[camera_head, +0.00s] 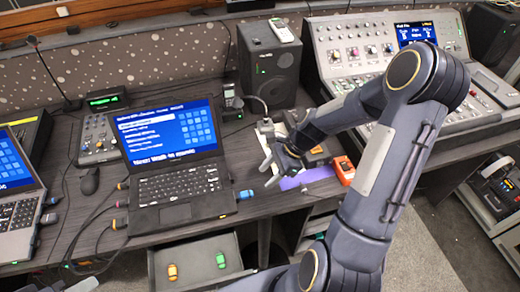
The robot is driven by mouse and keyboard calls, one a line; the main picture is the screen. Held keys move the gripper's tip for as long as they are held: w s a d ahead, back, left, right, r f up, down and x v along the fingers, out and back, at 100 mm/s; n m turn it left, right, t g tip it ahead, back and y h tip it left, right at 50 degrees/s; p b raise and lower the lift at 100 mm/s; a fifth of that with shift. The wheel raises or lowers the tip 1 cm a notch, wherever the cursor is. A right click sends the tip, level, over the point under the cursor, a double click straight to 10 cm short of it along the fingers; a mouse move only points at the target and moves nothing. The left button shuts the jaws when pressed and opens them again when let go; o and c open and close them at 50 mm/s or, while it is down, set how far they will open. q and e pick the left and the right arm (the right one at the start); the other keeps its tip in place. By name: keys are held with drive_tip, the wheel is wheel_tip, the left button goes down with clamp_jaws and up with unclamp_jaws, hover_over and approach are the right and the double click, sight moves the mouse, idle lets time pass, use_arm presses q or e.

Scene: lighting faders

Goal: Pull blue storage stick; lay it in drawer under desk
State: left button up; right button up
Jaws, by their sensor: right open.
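The blue storage stick (245,194) sticks out of the right side of the middle laptop (180,186), lying level at the desk top. My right gripper (269,172) is open and empty, just right of and beyond the stick, apart from it. The drawer (195,246) under the desk (262,207) is pulled open below the laptop. An orange stick (172,272) and a green stick (220,260) lie apart inside it. A pale and dark part at the bottom left edge may be my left gripper (85,286); its jaws cannot be made out.
More sticks and cables are plugged into the laptop's left side. An orange device (343,170) and a purple strip (306,178) lie right of my gripper. A black speaker (268,60) stands behind. A mixing console (385,50) fills the right. The drawer's middle is free.

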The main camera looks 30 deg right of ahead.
sight(251, 192)
drive_tip(key=b+x, duration=0.5)
drive_tip(key=x, duration=0.2)
drive_tip(key=shift+w+a+f, duration=0.1)
drive_tip(key=shift+w+f, duration=0.1)
drive_tip(key=shift+f, duration=0.2)
drive_tip(key=shift+b+x, duration=0.65)
drive_tip(key=shift+x, duration=0.15)
drive_tip(key=shift+c, duration=0.2)
clamp_jaws()
drive_tip(key=shift+s+d, duration=0.25)
drive_tip(key=shift+d, duration=0.85)
drive_tip(key=shift+s+d, duration=0.25)
drive_tip(key=shift+d, duration=0.85)
